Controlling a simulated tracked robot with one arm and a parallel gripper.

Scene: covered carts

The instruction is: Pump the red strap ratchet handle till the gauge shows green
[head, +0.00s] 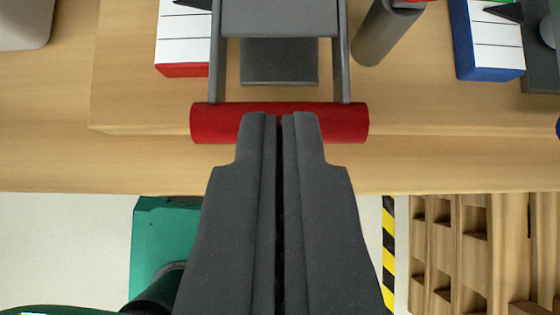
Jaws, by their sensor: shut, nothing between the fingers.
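The red strap ratchet handle (345,122) is a red bar across two grey side arms, over the wooden bench top near its front edge. My gripper (279,118) is shut and empty. Its fingertips overlap the middle of the red bar in the picture; I cannot tell whether they touch it. The red-based gauge (183,38) stands left of the handle, with white bands and part of a dark pointer at the top. Its upper part is cut off, so no green shows on it.
A blue gauge (487,40) with a dark pointer stands at the right. A grey cylinder (388,32) leans between it and the handle. Below the bench edge are a green object (160,235), black-yellow floor tape (388,235) and wooden pallets (450,250). The bench front strip (100,160) is clear.

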